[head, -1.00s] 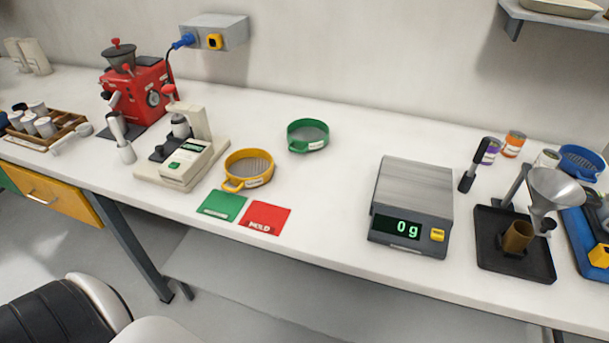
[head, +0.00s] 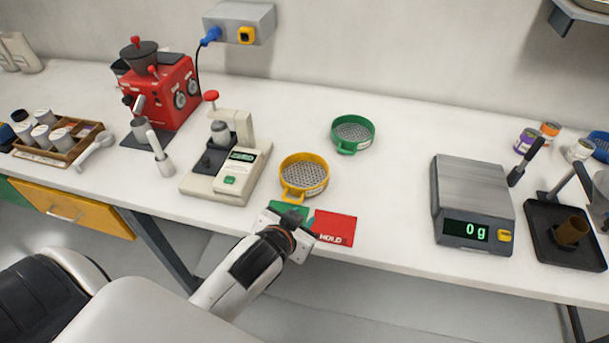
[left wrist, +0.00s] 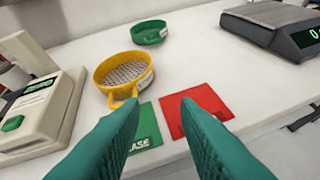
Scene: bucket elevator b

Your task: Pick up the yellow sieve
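The yellow sieve (head: 304,173) sits on the white bench, its handle towards the front edge. It also shows in the left wrist view (left wrist: 124,73), beyond the fingers and left of centre. My left gripper (head: 291,222) is over the front edge of the bench, just short of the sieve, above the green card. In the left wrist view its two green fingers (left wrist: 160,108) are apart with nothing between them. The left finger reaches in front of part of the handle. My right gripper is not in view.
A green sieve (head: 352,134) stands behind to the right. A beige device (head: 225,165) is close on the left. A red card (head: 335,228) and a partly covered green card (left wrist: 144,127) lie in front. A scale (head: 473,200) stands right, with free bench between.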

